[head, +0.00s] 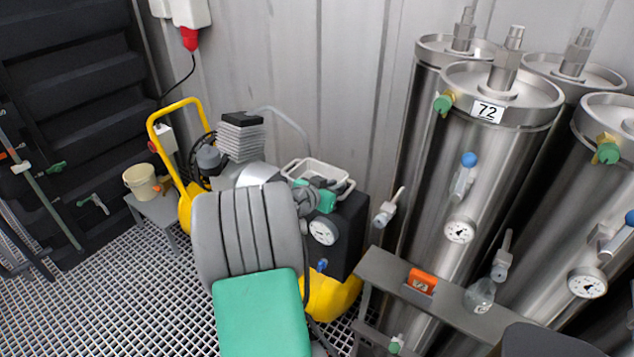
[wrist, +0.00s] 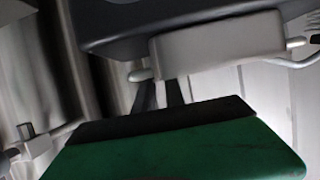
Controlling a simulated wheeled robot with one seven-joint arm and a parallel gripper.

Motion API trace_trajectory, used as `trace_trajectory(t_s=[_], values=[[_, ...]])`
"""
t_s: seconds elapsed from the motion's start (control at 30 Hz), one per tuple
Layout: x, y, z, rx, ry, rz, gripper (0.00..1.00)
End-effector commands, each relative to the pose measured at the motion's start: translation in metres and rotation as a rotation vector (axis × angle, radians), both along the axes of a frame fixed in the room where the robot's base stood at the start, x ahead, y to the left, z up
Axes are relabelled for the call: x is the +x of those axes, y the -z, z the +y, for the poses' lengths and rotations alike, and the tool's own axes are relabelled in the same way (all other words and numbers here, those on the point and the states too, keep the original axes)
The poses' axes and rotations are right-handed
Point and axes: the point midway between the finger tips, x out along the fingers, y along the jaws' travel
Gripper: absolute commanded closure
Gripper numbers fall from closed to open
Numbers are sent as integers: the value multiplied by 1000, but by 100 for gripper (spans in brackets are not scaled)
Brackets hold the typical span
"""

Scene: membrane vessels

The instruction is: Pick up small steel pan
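My gripper (head: 322,196), with a green part, is just in front of and below the pan's near rim. Whether it touches the pan I cannot tell. Its fingertips are not clear in the head view. In the wrist view a green and black block fills the bottom, and a pale block shows under a dark body above it.
A yellow-framed machine (head: 162,145) stands behind on the left, with a cream bucket (head: 141,182) on a low grey stand. Tall steel vessels (head: 478,160) with gauges fill the right. A grey rail (head: 440,287) runs before them. Open grating floor (head: 110,300) lies at lower left.

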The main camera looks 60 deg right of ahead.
Motion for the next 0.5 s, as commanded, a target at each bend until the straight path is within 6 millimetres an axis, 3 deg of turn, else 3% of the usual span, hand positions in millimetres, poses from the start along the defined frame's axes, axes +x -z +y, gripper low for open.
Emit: trace_trajectory(t_s=[0.17, 0.37, 0.5], values=[[-4, 9, -23, 1, 1, 0, 85], [-4, 10, -24, 0, 0, 1, 85], [-4, 10, -24, 0, 0, 1, 95]])
